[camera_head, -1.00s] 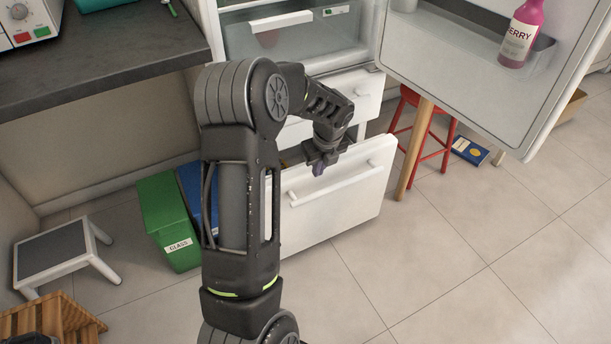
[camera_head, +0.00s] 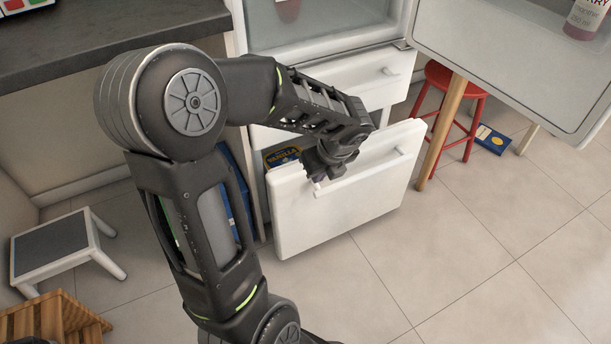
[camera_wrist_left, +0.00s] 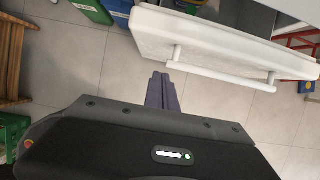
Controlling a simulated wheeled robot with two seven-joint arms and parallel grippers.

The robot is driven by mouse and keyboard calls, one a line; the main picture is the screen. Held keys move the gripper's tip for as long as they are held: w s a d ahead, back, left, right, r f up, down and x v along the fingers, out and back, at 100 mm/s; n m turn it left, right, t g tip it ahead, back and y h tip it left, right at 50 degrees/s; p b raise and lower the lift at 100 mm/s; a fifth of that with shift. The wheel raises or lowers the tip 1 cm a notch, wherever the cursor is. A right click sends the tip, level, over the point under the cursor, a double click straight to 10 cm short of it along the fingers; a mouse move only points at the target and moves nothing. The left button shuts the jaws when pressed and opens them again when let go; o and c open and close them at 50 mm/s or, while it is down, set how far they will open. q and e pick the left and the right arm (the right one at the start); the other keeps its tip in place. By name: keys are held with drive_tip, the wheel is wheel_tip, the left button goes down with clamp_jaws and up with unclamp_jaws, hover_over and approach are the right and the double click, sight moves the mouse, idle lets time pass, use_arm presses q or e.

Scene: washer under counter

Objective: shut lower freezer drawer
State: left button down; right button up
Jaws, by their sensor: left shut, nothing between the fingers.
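The lower freezer drawer (camera_head: 350,215) is pulled out, its white front standing clear of the fridge body. Its bar handle (camera_head: 370,178) runs across the front. The drawer front (camera_wrist_left: 215,45) and handle (camera_wrist_left: 225,68) also show in the left wrist view. My left gripper (camera_head: 318,186) is shut and empty, in front of the drawer front near the handle's left end. In the left wrist view its purple fingertips (camera_wrist_left: 161,78) point at the front just beside the handle's left post; I cannot tell whether they touch. My right gripper is not in view.
A vanilla tub (camera_head: 282,156) shows inside the drawer. The fridge door (camera_head: 500,60) hangs open at right, above a red stool (camera_head: 465,105). A small step stool (camera_head: 55,248) stands at left. Floor before the drawer is clear.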

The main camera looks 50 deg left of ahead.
sight(304, 177)
use_arm(q)
drive_tip(key=shift+w+a+f+b, duration=0.4)
drive_tip(key=shift+a+f+b, duration=0.45)
drive_tip(key=shift+a+f, duration=0.55)
drive_tip(key=shift+w+a+f+b, duration=0.35)
drive_tip(key=shift+a+f+b, duration=0.65)
drive_tip(key=shift+f, duration=0.65)
drive_tip(key=shift+w+a+f+b, duration=0.4)
drive_tip(key=shift+a+f+b, duration=0.35)
drive_tip(key=shift+a+f, duration=0.7)
drive_tip(key=shift+d+f, duration=0.1)
drive_tip(key=shift+d, duration=0.1)
drive_tip(key=w+a+p, duration=0.2)
drive_tip(key=a+p, duration=0.4)
drive_tip(key=a, duration=0.2)
drive_tip(key=shift+w+a, duration=0.25)
